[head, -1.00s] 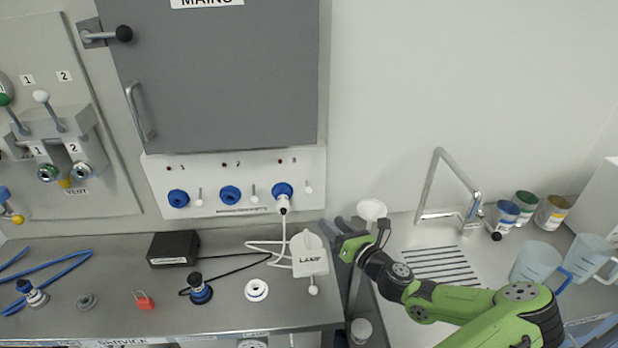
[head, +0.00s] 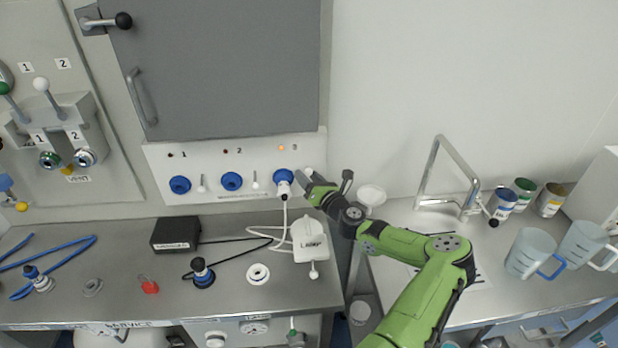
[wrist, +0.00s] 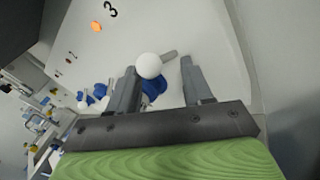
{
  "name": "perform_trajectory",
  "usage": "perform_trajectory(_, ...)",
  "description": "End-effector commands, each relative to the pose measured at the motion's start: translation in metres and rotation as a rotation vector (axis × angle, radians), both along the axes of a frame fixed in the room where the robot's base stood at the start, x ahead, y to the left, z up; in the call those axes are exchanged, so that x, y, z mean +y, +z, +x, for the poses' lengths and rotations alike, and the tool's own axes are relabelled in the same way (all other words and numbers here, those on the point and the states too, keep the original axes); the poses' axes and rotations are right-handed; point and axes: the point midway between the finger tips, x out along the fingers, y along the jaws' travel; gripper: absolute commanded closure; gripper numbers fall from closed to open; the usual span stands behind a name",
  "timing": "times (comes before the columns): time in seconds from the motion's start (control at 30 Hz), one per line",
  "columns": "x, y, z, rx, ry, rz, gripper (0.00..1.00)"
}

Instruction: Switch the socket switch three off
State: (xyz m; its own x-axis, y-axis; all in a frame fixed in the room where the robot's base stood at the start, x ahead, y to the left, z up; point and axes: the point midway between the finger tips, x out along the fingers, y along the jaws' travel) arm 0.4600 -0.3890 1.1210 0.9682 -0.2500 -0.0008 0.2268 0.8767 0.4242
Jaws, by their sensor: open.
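Socket switch three is a small white lever with a round knob (head: 308,172) at the right end of the white socket panel (head: 150,160), its lower part hidden by my gripper. The lamp beside number 3 (head: 281,147) glows orange. My gripper (head: 303,180) is at the panel, right next to the lever. In the wrist view the white ball knob (wrist: 149,66) and its grey stem lie between the open fingers (wrist: 160,75), closer to the left finger. I cannot tell whether a finger touches it. A white plug sits in the blue socket three (head: 284,176).
Switches one (head: 202,184) and two (head: 256,180) hang to the left with dark lamps. The white plug's cord runs to a white lamp box (head: 309,241) on the steel bench.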

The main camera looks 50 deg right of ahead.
Motion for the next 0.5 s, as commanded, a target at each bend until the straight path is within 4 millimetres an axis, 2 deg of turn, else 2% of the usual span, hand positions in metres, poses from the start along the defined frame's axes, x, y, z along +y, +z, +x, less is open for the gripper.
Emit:
perform_trajectory(0.13,0.0001,-0.0003,-0.0003,0.0,0.0,0.0,0.5)
perform_trajectory(0.43,-0.0002,-0.0003,-0.0007,0.0,0.0,0.0,0.94)
perform_trajectory(0.5,-0.0003,-0.0003,-0.0008,-0.001,0.0,-0.001,0.95)
